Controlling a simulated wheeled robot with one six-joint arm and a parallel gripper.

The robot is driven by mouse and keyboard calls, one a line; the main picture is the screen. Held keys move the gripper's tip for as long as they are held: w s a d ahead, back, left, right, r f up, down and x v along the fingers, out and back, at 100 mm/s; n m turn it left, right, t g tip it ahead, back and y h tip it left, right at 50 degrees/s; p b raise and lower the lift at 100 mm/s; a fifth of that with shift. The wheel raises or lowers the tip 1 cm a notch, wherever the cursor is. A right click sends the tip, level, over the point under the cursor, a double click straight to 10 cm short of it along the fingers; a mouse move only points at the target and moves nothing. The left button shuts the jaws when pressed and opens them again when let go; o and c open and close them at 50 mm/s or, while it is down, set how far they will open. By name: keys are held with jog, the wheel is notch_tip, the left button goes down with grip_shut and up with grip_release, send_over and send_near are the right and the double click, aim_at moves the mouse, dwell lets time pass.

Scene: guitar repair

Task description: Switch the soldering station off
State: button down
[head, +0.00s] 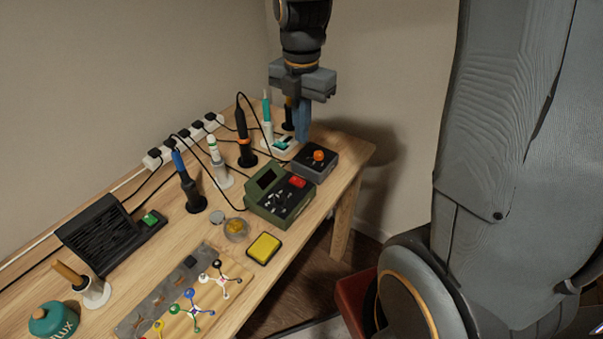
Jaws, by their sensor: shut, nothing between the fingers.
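A green box (264,197) with a dark display, a red switch (297,182) and several small controls sits near the bench's right front edge. It looks like the soldering station. A thin black cable runs toward it from the blue-handled iron (185,178), which stands upright in a black holder. I cannot read the switch's position. My gripper (303,138) points down over the bench's far right end, shut and empty. In the picture its fingertips appear above and behind the green box, apart from its red switch. Their height above the bench is hard to tell.
A grey box (328,172) with an orange knob stands close behind the green box. Several upright tools crowd behind, including a black-and-orange one (244,140). A power strip (154,160) runs along the wall. A yellow sponge tray (264,248) lies in front. A black unit (100,235) stands left.

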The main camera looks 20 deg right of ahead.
aim_at(297, 181)
notch_tip(297, 181, down, 14)
jog(key=p, duration=0.2)
jog(key=shift+p, duration=0.3)
dwell(0.5)
jog(key=shift+s+f, duration=0.1)
jog(key=shift+f, duration=0.1)
jog(key=shift+r, duration=0.1)
jog(key=shift+w+a+r, duration=0.15)
jog(key=shift+w+a, duration=0.3)
jog(key=shift+w, duration=0.2)
jog(key=shift+r+p, duration=0.1)
jog(key=shift+p, duration=0.2)
